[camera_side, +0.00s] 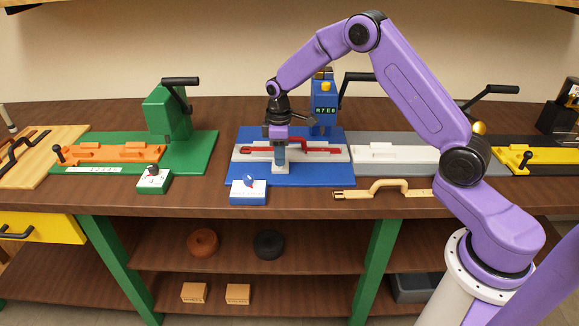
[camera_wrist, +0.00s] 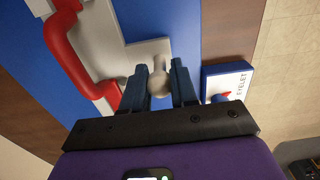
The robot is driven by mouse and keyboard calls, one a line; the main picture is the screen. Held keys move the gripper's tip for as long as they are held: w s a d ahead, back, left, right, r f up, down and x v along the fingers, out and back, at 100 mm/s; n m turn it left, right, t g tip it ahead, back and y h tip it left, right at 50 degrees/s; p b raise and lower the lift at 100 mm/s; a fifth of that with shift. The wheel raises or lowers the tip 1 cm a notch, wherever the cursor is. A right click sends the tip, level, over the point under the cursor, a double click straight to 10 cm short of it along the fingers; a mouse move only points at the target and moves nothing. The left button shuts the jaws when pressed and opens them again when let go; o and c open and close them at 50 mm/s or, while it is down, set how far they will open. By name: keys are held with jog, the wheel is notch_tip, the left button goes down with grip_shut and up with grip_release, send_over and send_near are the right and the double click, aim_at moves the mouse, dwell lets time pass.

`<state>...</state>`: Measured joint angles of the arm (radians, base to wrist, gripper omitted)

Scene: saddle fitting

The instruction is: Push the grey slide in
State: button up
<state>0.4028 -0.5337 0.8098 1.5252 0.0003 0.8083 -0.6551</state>
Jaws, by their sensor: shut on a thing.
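The grey slide (camera_wrist: 147,50) lies flat on the blue station base (camera_side: 315,175), with a round grey knob (camera_wrist: 159,83) at its near edge. My gripper (camera_side: 279,166) is lowered at the front of the blue station. In the wrist view my gripper's blue fingers (camera_wrist: 160,86) are shut on the knob, one on each side. In the side view the fingers hide the knob and most of the slide. A red part with a raised handle (camera_side: 318,143) lies in the light grey bed (camera_side: 341,155); the handle also shows in the wrist view (camera_wrist: 65,50), left of the slide.
A white-topped box with a blue knob (camera_side: 248,191) stands close by at the front edge. A blue column with a display (camera_side: 324,108) stands behind. A tan handled part (camera_side: 384,188) lies front right. Green (camera_side: 180,130) and grey (camera_side: 427,140) stations flank the blue one.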

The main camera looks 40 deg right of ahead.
jog(key=shift+w+d, duration=1)
jog(key=shift+d, duration=0.1)
jog(key=shift+w+d, duration=1.2)
jog(key=shift+o, duration=0.7)
jog(key=shift+w+d, duration=0.1)
jog(key=shift+d, duration=0.15)
jog(key=o, duration=0.6)
jog(key=shift+o, duration=0.2)
jog(key=shift+a, duration=0.1)
jog(key=shift+a, duration=0.15)
notch_tip(320, 180, up, 6)
